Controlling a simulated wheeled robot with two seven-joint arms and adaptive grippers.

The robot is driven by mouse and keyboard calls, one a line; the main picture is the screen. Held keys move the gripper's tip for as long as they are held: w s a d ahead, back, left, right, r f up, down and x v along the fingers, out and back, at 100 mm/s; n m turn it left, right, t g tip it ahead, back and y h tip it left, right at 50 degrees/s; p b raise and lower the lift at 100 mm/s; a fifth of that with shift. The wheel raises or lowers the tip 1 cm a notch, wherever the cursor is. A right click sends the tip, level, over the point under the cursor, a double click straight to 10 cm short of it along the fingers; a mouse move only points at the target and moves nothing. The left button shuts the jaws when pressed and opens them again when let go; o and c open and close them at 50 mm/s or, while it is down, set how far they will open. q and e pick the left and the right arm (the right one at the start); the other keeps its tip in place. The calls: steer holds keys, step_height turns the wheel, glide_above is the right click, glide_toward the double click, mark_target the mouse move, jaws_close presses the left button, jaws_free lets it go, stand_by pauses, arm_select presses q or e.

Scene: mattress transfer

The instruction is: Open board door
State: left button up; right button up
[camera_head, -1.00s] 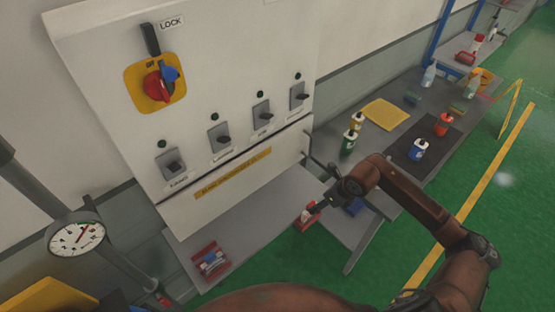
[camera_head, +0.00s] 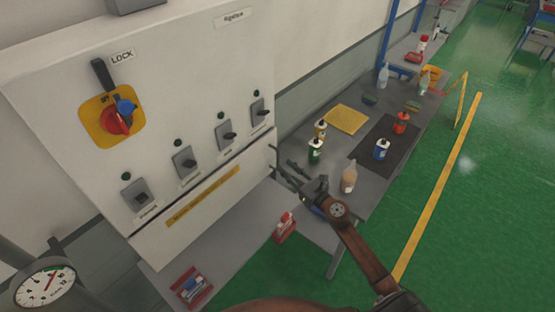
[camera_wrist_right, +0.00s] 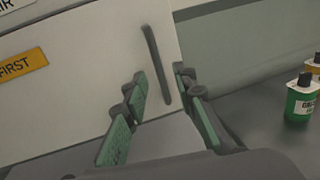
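The white board (camera_head: 60,150) fills the left of the head view, with a row of switches, a red and yellow rotary lock switch (camera_head: 114,120) and a lower door panel (camera_head: 225,205) with a yellow label. The door's dark bar handle (camera_head: 274,160) is at its right edge; in the right wrist view the handle (camera_wrist_right: 157,66) stands nearly upright just beyond the fingertips. My right gripper (camera_head: 286,170) is beside the handle. In the right wrist view the gripper (camera_wrist_right: 162,82) is open, green pads apart, with the handle between the fingertips in the picture; contact cannot be told. My left gripper is not in view.
A grey bench (camera_head: 300,137) runs right of the board with several bottles, a yellow sheet (camera_head: 346,119) and a dark mat. A green bottle (camera_wrist_right: 301,98) is right of the gripper. Red crates stand below the board. A gauge (camera_head: 44,283) is at lower left.

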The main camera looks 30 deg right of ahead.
mark_target(277, 160)
steer(key=w, duration=0.3)
steer(key=w+a, duration=0.1)
steer(key=w, duration=0.1)
steer(key=shift+w+a+p, duration=0.15)
steer(key=shift+w+p, duration=0.2)
steer(key=shift+w, duration=0.05)
jaws_close()
stand_by(0.4)
